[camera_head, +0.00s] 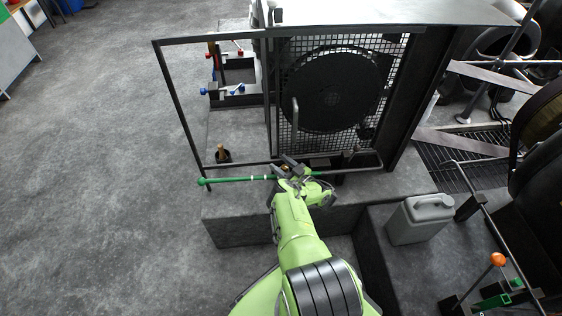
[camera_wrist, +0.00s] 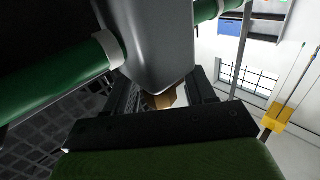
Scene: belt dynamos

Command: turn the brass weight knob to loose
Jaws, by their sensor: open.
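A green rod (camera_head: 235,180) with a round end runs across the front of the mesh frame. It also shows in the wrist view (camera_wrist: 60,80) with a white collar, entering a grey block (camera_wrist: 150,40). A small brass-coloured piece, seemingly the brass weight knob (camera_wrist: 166,98), shows just under this block, partly hidden. My gripper (camera_head: 289,166) is at the rod in the head view and hides the block there. In the wrist view my gripper (camera_wrist: 165,92) is open, its dark fingers on either side of the brass piece. Contact cannot be told.
An open dark frame (camera_head: 177,100) and a mesh guard with a round disc (camera_head: 333,90) stand behind the rod. A small brass-coloured upright (camera_head: 221,151) stands left. A grey canister (camera_head: 420,218) and an orange-knobbed lever (camera_head: 497,259) are at right. The left floor is clear.

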